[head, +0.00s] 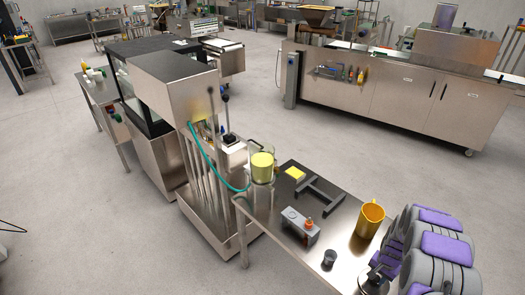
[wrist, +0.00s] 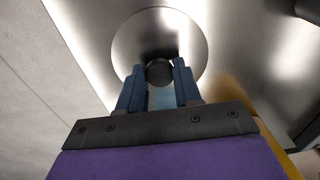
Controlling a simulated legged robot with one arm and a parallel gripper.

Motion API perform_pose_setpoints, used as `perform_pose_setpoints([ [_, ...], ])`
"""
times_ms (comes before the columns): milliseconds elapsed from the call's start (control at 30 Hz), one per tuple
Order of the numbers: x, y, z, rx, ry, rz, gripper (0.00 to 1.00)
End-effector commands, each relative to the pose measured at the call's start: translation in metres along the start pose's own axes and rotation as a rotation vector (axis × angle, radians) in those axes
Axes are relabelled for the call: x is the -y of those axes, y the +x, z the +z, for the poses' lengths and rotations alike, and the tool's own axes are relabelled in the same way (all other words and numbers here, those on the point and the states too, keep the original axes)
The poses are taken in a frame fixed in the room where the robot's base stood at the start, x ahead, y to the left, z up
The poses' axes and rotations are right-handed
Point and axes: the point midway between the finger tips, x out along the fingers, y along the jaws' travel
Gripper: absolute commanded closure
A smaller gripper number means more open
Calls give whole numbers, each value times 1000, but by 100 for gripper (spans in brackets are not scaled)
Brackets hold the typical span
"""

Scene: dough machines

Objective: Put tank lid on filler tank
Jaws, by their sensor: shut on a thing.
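The tank lid (wrist: 150,40) is a round shiny metal disc with a dark knob (wrist: 159,72) at its centre. My gripper (wrist: 158,80) has its two blue fingers shut on either side of that knob. In the head view my gripper (head: 374,274) is at the near right, by the table's front end, with the lid's edge partly hidden. I cannot tell whether the lid touches the table. A clear cylinder with pale yellow contents, apparently the filler tank (head: 262,167), stands open-topped beside the machine at the table's far left corner, well away from my gripper.
The steel table (head: 265,207) holds a yellow jug (head: 371,220), a dark cup (head: 329,259), a grey device (head: 300,226), a dark H-shaped frame (head: 319,192) and a yellow block (head: 295,173). A teal hose and upright levers are near the tank. Floor to the left is clear.

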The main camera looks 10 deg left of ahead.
Motion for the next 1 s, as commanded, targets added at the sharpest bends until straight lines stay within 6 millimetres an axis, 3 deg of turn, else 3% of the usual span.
perform_pose_setpoints([
  [267, 0, 0, 0, 0, 0, 0, 100],
  [1000, 0, -36, -1, -1, 0, 0, 100],
])
